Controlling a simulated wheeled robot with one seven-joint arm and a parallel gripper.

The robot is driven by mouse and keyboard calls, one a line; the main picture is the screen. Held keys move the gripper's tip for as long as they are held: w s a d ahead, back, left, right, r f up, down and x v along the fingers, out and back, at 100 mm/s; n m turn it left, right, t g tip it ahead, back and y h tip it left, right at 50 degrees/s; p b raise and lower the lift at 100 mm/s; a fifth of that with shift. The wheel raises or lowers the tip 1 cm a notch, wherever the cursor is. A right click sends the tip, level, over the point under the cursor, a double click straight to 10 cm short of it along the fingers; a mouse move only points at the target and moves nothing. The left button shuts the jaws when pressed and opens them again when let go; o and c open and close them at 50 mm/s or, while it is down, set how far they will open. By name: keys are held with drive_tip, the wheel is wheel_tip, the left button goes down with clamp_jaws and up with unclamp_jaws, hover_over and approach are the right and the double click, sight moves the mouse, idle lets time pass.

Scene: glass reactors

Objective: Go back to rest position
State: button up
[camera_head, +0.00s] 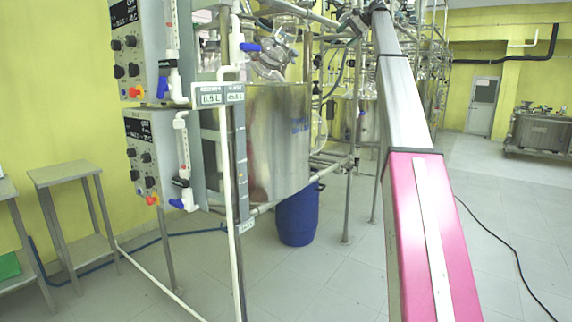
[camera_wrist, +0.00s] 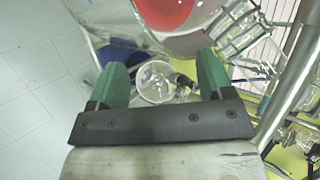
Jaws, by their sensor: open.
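My gripper (camera_wrist: 162,78) shows in the wrist view with its two green fingers apart and nothing between them. Beyond the fingers is a clear round glass part (camera_wrist: 157,83). A large vessel with red inside (camera_wrist: 165,12) is at the top of the wrist view. In the head view my arm runs from the lower right up to the glass reactor frame, and the gripper's fingers cannot be made out there. A steel reactor vessel (camera_head: 280,140) stands left of my arm.
Control boxes (camera_head: 140,150) with valves and white pipes stand at the left. A blue drum (camera_head: 298,215) sits under the vessel. Small tables (camera_head: 68,172) are at far left. A black cable (camera_head: 500,245) lies on the otherwise clear floor at right. A steel counter (camera_head: 540,132) stands farther back.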

drive_tip(key=s+a+f+h, duration=0.1)
drive_tip(key=s+a+f, duration=0.1)
drive_tip(key=f, duration=1.5)
drive_tip(key=s+a+f+h, duration=0.1)
drive_tip(key=s+a+f, duration=0.1)
drive_tip(key=f, duration=1.5)
drive_tip(key=s+a+f+h, duration=0.1)
drive_tip(key=s+f, duration=0.4)
drive_tip(key=f, duration=0.7)
drive_tip(key=s+a+f+h, duration=0.15)
drive_tip(key=s+f, duration=0.45)
drive_tip(key=f, duration=0.7)
drive_tip(key=s+a+f+n+g+h, duration=0.1)
drive_tip(key=s+a+f+n+h, duration=0.1)
drive_tip(key=s+f, duration=1.6)
drive_tip(key=s+f+n+h, duration=0.1)
drive_tip(key=s+f, duration=0.6)
drive_tip(key=s, duration=0.4)
drive_tip(key=s+f+n+g+h, duration=0.1)
drive_tip(key=s+f+n+h, duration=0.1)
drive_tip(key=s+f, duration=0.6)
drive_tip(key=s, duration=0.3)
drive_tip(key=shift+s+d+f, duration=0.25)
drive_tip(key=shift+d+f, duration=0.05)
drive_tip(key=shift+d, duration=0.05)
drive_tip(key=shift+h, duration=0.25)
drive_tip(key=shift+c, duration=0.5)
drive_tip(key=shift+d, duration=0.1)
